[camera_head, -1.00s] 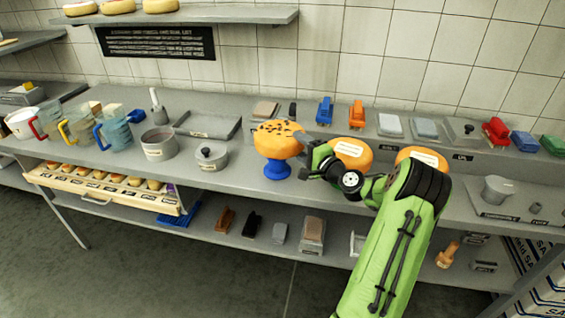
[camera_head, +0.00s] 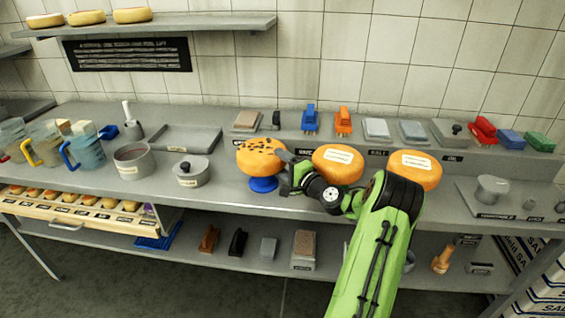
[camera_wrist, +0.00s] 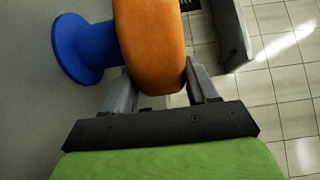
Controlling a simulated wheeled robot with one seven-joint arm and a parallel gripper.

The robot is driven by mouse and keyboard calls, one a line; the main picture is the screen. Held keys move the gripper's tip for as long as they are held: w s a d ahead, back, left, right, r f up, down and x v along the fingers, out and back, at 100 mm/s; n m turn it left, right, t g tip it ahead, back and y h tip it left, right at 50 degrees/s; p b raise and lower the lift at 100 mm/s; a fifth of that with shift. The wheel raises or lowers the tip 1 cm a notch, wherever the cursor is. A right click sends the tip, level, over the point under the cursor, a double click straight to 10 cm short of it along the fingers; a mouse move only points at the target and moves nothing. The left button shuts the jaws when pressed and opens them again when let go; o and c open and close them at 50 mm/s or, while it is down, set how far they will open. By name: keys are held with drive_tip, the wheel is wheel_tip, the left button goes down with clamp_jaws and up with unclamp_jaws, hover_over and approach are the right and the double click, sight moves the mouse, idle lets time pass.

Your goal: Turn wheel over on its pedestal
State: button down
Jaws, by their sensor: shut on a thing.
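An orange cheese wheel with dark spots on its top face (camera_head: 260,156) is at the blue pedestal (camera_head: 263,185) on the counter. My gripper (camera_head: 291,171) reaches it from the right and is shut on its side. In the wrist view the wheel's orange rim (camera_wrist: 152,45) sits between my two fingers (camera_wrist: 163,88). The blue pedestal (camera_wrist: 85,48) is right beside the wheel there. The wheel looks roughly level, spotted face up; I cannot tell whether its weight rests on the pedestal. Its underside is hidden.
Two orange wheels with white labels (camera_head: 337,165) (camera_head: 415,170) stand just right, close behind my arm. Brushes and blocks line the back ledge. A lower shelf (camera_head: 225,258) holds more tools.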

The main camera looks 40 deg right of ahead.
idle(0.8)
drive_tip(key=shift+c, duration=1.1)
unclamp_jaws()
drive_tip(key=shift+s+f, duration=0.15)
drive_tip(key=shift+f, duration=0.15)
drive_tip(key=s+a, duration=0.1)
drive_tip(key=s, duration=1.4)
drive_tip(key=shift+s+a+r, duration=0.2)
drive_tip(key=shift+s+a, duration=0.05)
drive_tip(key=shift+a, duration=0.1)
